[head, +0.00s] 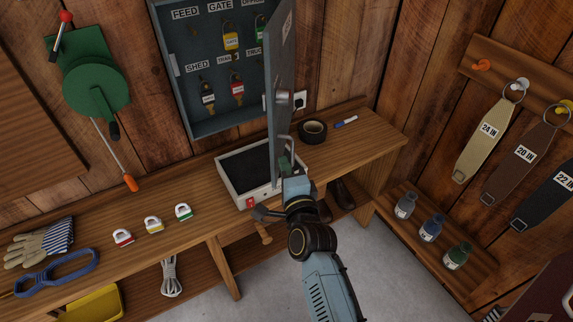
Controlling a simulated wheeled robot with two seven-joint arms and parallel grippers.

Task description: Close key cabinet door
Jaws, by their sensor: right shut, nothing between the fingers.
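The grey key cabinet (177,75) hangs on the plank wall with several tagged keys and padlocks inside. Its door (281,80) stands open, swung out from the cabinet's right side and seen nearly edge-on. My right gripper (287,166) is shut and empty at the lower end of the door, above the tray's right side. I cannot tell whether it touches the door. My left gripper is not in view.
A dark-lined tray (232,187) sits on the wooden bench (200,232) below the cabinet. Small padlocks (154,225) and gloves (40,244) lie left. Straps (486,140) hang at right.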

